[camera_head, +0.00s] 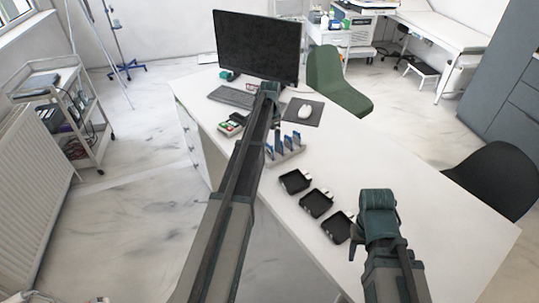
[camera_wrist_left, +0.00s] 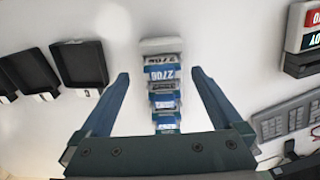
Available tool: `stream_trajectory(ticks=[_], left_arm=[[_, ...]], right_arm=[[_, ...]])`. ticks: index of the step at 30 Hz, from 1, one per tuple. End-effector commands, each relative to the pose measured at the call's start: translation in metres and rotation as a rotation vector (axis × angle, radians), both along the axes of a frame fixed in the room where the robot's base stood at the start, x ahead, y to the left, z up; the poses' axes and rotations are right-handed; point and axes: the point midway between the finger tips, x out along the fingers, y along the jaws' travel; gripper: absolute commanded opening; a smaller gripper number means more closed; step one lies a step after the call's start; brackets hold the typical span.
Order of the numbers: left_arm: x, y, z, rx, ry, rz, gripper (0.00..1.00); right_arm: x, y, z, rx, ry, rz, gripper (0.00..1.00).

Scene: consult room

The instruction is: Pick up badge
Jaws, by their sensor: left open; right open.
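Several blue-and-white badges (camera_head: 295,138) stand in a row in a small light rack (camera_head: 287,155) on the white desk. In the left wrist view the badges (camera_wrist_left: 163,88) show dark lettering in a line. My left gripper (camera_head: 272,95) hangs over the desk by the rack. In the left wrist view, its fingers (camera_wrist_left: 160,76) are spread apart, one on each side of the badge row, with nothing held. My right gripper (camera_head: 366,238) is over the desk's near side, right of the black trays, pointing down. Its fingertips are mostly hidden in the head view.
Three black trays (camera_head: 316,203) with white tags lie in a line in front of the rack. A device with red and green labels (camera_head: 231,125), a keyboard (camera_head: 232,96), a monitor (camera_head: 258,45) and a mouse (camera_head: 305,111) are farther back. The desk's right part is clear.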

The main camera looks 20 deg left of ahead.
Motion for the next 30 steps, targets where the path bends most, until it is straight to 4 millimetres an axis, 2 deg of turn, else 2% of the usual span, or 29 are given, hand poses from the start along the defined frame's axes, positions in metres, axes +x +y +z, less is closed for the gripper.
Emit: stream_trajectory(ticks=[1,7,17,30], left_arm=[[0.001,0.001,-0.012,0.0,0.0,0.0,1.0],[0.001,0.002,-0.036,0.0,0.0,0.0,1.0],[0.001,0.002,-0.038,0.0,0.0,0.0,1.0],[0.001,0.002,-0.038,0.0,0.0,0.0,0.21]], right_arm=[[0.0,0.0,-0.012,0.0,0.0,0.0,0.5],[0.0,0.0,-0.036,0.0,0.0,0.0,0.5],[0.0,0.0,-0.038,0.0,0.0,0.0,0.5],[0.0,0.0,-0.038,0.0,0.0,0.0,0.5]])
